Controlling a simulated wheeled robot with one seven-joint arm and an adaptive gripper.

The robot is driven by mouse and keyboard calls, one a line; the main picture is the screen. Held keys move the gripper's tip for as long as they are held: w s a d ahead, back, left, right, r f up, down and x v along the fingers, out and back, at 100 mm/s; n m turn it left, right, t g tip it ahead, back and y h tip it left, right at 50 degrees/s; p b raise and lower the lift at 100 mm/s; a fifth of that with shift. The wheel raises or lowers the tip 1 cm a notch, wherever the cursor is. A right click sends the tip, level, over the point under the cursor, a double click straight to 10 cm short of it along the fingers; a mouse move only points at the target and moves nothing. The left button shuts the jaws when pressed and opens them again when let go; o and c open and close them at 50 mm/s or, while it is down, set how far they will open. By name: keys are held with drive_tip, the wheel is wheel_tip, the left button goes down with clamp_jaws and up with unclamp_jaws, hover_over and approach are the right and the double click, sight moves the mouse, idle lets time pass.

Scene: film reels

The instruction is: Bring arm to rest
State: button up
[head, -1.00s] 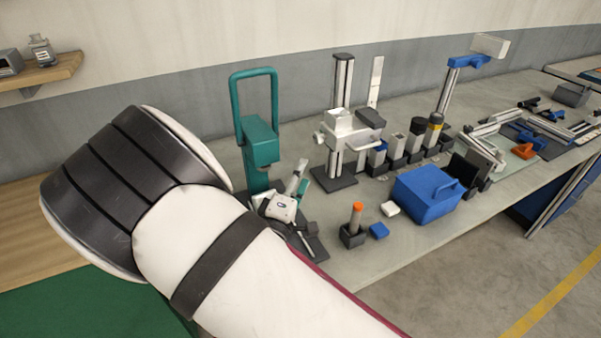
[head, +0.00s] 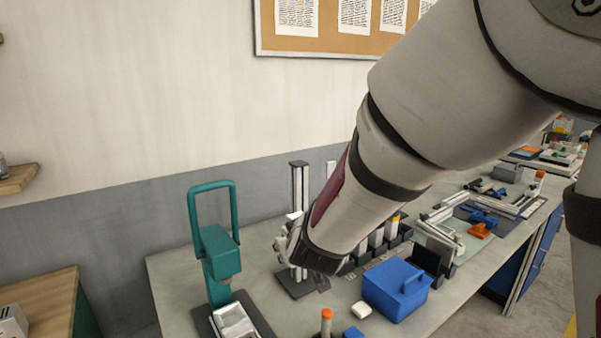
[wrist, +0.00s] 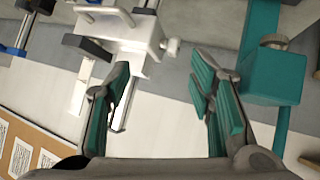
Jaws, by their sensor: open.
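My gripper (wrist: 163,88) is open, its two teal-padded fingers apart in the wrist view with nothing between them. Beyond the fingers, that view shows a white fixture (wrist: 125,32) with a knob and a teal press (wrist: 272,77), both turned over in the picture. In the head view my arm comes down from the upper right. Its wrist end is over the bench, in front of the upright column (head: 299,190) and to the right of the teal press (head: 217,250). My fingers are hard to make out there, and the arm hides much of the white fixture.
A blue box (head: 396,290), a small white block (head: 361,310) and an orange-topped cylinder (head: 326,322) stand on the grey bench (head: 172,268) below my arm. Metal-framed equipment (head: 440,238) is at right. A corkboard (head: 330,45) hangs on the wall.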

drive_tip(key=s+d+r+m+g+y, duration=0.1)
drive_tip(key=s+d+r+g+y, duration=0.1)
drive_tip(key=s+d+r, duration=0.4)
drive_tip(key=s+d+r+m+g+h, duration=0.1)
drive_tip(key=s+d+m, duration=0.1)
drive_tip(key=s+d, duration=0.5)
drive_tip(key=s+d+r+m+g+h, duration=0.2)
drive_tip(key=s+d, duration=0.5)
drive_tip(key=s, duration=1)
drive_tip(key=shift+r+m+h, duration=0.2)
drive_tip(key=shift+m+h, duration=0.1)
drive_tip(key=shift+w, duration=0.1)
